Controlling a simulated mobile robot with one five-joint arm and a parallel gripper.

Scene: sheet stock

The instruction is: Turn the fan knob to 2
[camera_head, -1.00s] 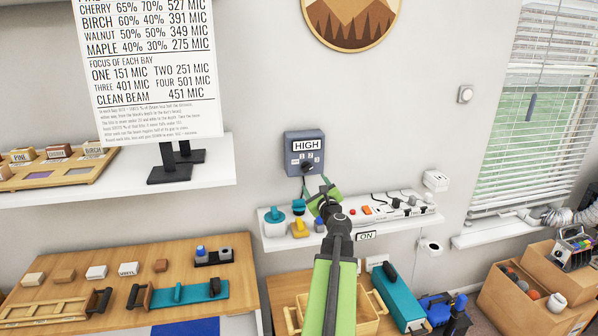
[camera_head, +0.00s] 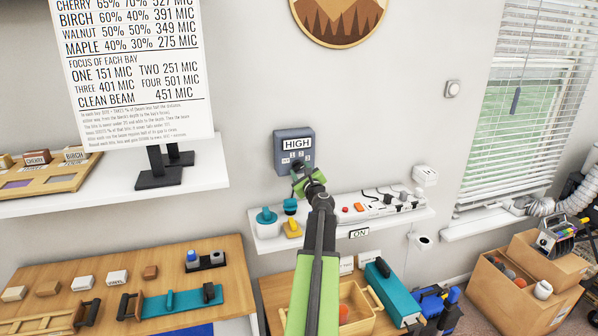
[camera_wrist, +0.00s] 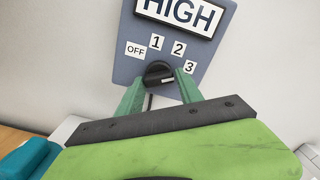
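The fan control is a blue-grey wall box (camera_head: 281,158) with a HIGH display; it also shows in the wrist view (camera_wrist: 124,60). There it carries the labels OFF, 1, 2 and 3 in an arc above a round black knob (camera_wrist: 157,73). The knob's pale pointer mark lies on its right side, toward the 3. My gripper (camera_wrist: 159,82) has its two green fingers apart, one at each side of the knob. I cannot see clear contact with it. In the head view my gripper (camera_head: 303,178) sits at the box's lower edge and hides the knob.
A white shelf (camera_head: 265,245) just below the box holds a teal-topped container (camera_head: 266,218), a yellow piece (camera_head: 292,228) and a white power strip (camera_head: 375,205). A wooden bench (camera_head: 120,268) with blocks stands lower left. The wall around the box is mostly clear.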

